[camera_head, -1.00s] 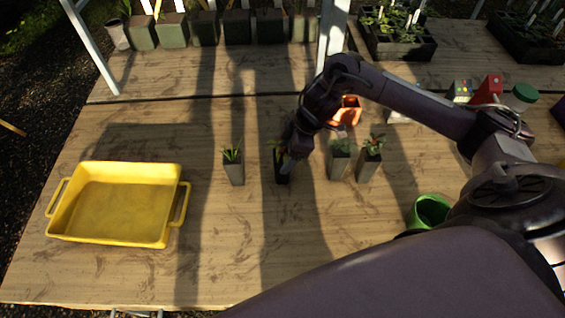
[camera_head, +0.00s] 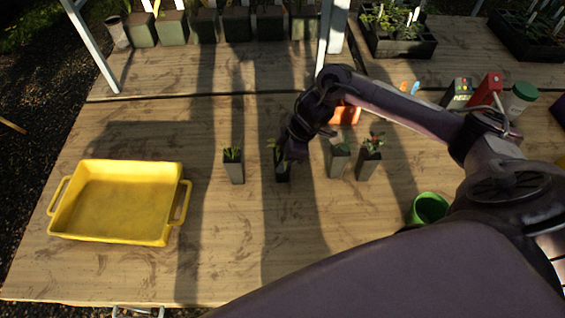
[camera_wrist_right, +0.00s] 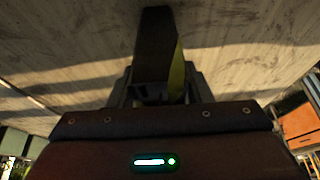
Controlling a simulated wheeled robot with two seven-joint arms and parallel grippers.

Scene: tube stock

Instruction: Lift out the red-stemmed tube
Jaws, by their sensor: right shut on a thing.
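Several square plant tubes stand in a row on the wooden bench. My right gripper (camera_head: 287,150) is at a dark tube (camera_head: 283,173) with yellow-green leaves, shut on it near the top. In the right wrist view this dark tube (camera_wrist_right: 154,48) sits between the fingers, with a yellow-green leaf along its side. A grey tube (camera_head: 235,172) with green leaves stands to the left. Another grey tube (camera_head: 338,164) stands to the right, and beside it a tube (camera_head: 368,164) whose plant looks partly reddish. Stem colours are too small to tell surely. My left gripper is out of view.
A yellow tray (camera_head: 117,238) lies empty at the left. A green pot (camera_head: 429,208) and an orange container (camera_head: 346,114) are near my right arm. Pots and a white post (camera_head: 325,50) stand behind. The bench between tray and tubes is clear.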

